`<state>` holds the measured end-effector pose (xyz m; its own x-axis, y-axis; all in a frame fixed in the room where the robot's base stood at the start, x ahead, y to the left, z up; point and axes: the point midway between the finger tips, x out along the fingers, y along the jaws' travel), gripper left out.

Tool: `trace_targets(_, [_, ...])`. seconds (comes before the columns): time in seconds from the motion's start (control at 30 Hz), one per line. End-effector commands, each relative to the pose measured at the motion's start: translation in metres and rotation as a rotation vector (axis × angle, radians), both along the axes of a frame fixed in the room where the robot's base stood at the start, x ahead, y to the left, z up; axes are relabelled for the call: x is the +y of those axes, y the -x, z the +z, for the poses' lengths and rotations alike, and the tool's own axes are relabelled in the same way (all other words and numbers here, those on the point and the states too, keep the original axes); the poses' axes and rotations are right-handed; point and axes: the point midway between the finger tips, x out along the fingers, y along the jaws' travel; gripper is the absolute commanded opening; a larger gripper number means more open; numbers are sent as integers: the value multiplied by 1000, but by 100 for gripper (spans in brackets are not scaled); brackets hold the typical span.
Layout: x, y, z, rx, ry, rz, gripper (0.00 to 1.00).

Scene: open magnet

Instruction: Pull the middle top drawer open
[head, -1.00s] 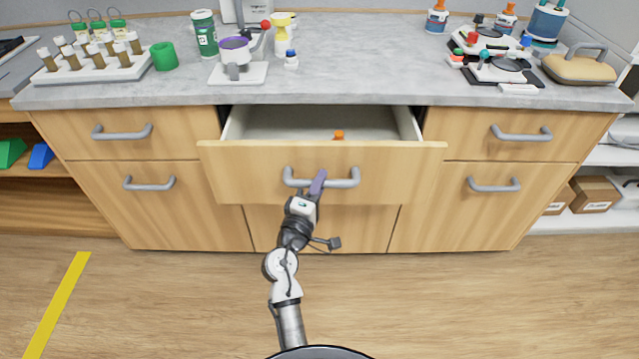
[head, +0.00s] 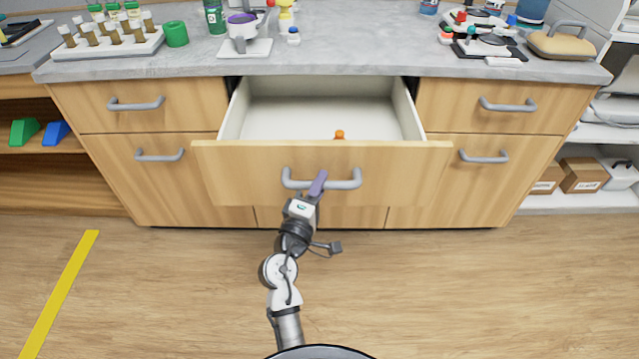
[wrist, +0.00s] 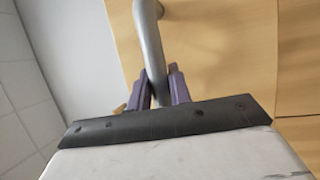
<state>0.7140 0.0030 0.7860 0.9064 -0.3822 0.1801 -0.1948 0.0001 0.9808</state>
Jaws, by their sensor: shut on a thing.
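The middle top drawer (head: 415,175) stands well open, with its pale inside (head: 300,112) showing in the head view. A small orange-topped object (head: 340,134) is inside, just behind the drawer front, its lower part hidden. The grey bar handle (head: 345,184) is on the drawer front. My gripper (head: 319,180) is shut on the handle near its middle. In the wrist view, the purple fingers (wrist: 162,88) sit on both sides of the grey handle bar (wrist: 149,45).
The grey countertop (head: 350,50) above carries a tube rack (head: 110,40), a green cup (head: 175,34) and several lab items. Closed drawers with handles flank the open one. The wooden floor in front is clear apart from a yellow stripe (head: 60,290).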

Motion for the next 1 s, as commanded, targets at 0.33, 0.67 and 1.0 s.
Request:
trace_targets(0.33, [-1,1,1,-1,1,-3,0])
trace_targets(0.67, [-1,1,1,-1,0,-2,41])
trace_targets(1.0, [0,1,0,-1,0,-1,41])
